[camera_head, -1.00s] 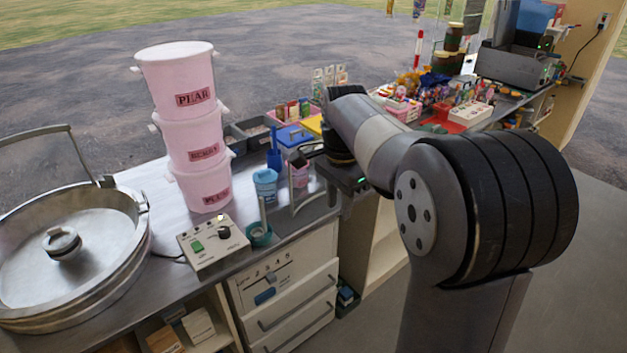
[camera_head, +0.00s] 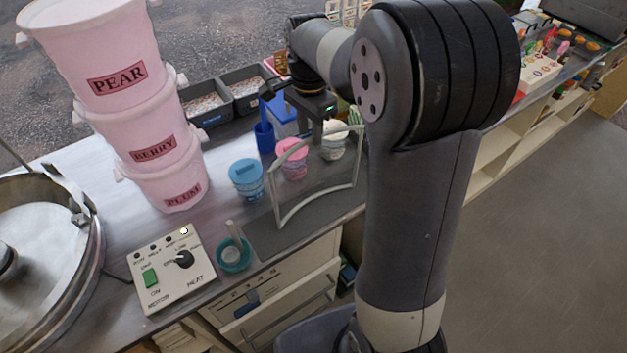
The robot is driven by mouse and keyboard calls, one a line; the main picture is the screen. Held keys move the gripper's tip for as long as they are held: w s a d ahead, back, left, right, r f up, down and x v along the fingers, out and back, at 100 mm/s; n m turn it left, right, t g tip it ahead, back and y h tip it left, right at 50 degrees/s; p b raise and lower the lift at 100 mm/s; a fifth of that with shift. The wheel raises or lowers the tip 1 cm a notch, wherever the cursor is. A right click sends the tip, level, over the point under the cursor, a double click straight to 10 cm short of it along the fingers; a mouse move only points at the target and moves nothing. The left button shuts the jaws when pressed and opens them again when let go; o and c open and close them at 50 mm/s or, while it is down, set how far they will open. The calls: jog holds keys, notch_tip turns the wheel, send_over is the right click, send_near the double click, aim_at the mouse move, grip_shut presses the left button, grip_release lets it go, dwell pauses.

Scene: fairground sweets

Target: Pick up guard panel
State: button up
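The guard panel (camera_head: 322,188) is a clear sheet with a pale grey frame. It stands near the front edge of the metal counter, on a dark mat, right of the control box. My gripper (camera_head: 322,132) is at the panel's upper part, behind or at its top edge, pointing down. The fingertips are small and partly hidden, so I cannot tell whether they touch the frame or are open.
Behind the panel stand a blue tub (camera_head: 246,178), a pink tub (camera_head: 291,160) and a white tub (camera_head: 333,146). A teal cup (camera_head: 234,257) and a control box (camera_head: 172,268) are to the left. Three stacked pink buckets (camera_head: 155,150) lean at the left, beside a metal pan (camera_head: 62,283).

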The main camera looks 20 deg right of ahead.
jog(key=f+p, duration=0.1)
jog(key=f, duration=0.4)
jog(key=shift+s+f, duration=0.15)
jog(key=shift+s, duration=0.05)
jog(key=shift+c, duration=0.3)
grip_shut()
